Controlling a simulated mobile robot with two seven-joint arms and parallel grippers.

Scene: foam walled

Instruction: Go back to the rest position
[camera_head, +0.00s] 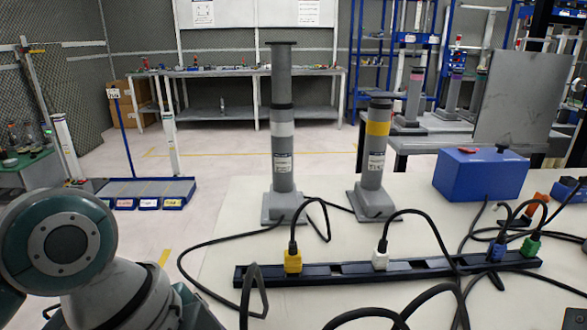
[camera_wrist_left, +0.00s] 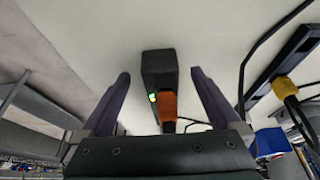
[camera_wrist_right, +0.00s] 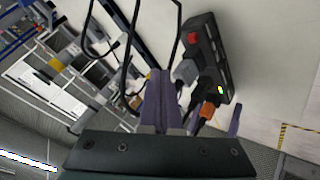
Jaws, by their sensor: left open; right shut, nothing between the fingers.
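My left gripper (camera_wrist_left: 165,80) shows in the left wrist view with its two purple fingers spread apart. A short black power strip (camera_wrist_left: 160,68) with a green light and an orange plug (camera_wrist_left: 168,106) lies between and beyond the fingers; I see no grip on it. In the right wrist view my right gripper (camera_wrist_right: 158,75) has its fingers together with nothing held. The short strip (camera_wrist_right: 208,50) is to the right of them, with a red switch, a grey plug (camera_wrist_right: 186,70) and the orange plug. In the head view, part of my left arm shows at lower left; neither gripper's fingers show.
A long dark power strip (camera_head: 345,272) lies across the pale table (camera_head: 230,205), with yellow, white, blue and green plugs. Loose black cables loop around it. Two grey posts (camera_head: 283,165) and a blue box (camera_head: 481,175) stand behind. Bare tabletop shows at left.

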